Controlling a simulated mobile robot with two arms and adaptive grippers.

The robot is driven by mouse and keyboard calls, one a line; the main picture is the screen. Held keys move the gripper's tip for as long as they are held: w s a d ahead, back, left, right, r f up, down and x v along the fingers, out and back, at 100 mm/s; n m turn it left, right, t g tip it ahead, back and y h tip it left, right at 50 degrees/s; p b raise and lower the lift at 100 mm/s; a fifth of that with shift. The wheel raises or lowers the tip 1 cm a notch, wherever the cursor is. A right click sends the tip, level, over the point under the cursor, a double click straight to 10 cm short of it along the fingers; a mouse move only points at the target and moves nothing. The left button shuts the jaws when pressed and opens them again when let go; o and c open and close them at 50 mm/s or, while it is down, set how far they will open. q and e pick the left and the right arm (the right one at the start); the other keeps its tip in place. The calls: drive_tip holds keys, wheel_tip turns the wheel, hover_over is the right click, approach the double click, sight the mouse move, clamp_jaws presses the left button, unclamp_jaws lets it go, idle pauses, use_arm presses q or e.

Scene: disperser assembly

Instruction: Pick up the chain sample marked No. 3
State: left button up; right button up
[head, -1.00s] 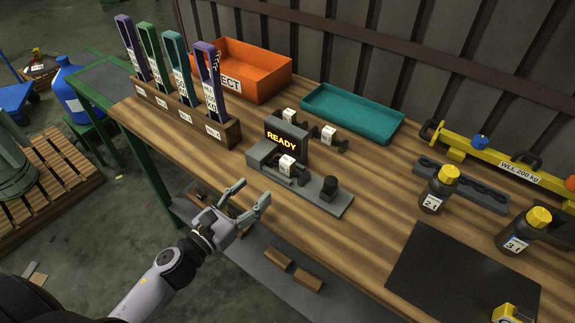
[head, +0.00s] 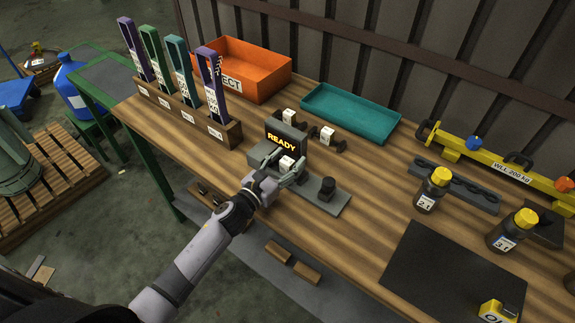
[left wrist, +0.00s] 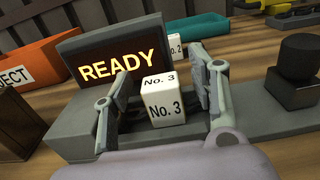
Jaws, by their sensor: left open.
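The chain sample marked No. 3 (left wrist: 163,101) is a white block with black lettering, resting on the grey tester with the READY display (head: 281,143). In the left wrist view its label faces me, between the two fingers. My left gripper (head: 286,165) is open around the sample, one finger on each side, with gaps still visible. In the left wrist view the gripper (left wrist: 160,95) reaches in from below. The sample (head: 287,163) is partly hidden by the fingers in the head view. My right gripper is not in view.
Two other white samples (head: 289,116) (head: 326,134) lie behind the tester; one shows No. 2 in the left wrist view (left wrist: 175,48). A black knob (head: 327,187) stands on the tester's right. An orange reject bin (head: 262,82) and teal tray (head: 350,125) are behind. Gauges stand at left.

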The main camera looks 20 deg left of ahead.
use_arm(q)
drive_tip(key=shift+w, duration=0.15)
clamp_jaws()
idle(0.6)
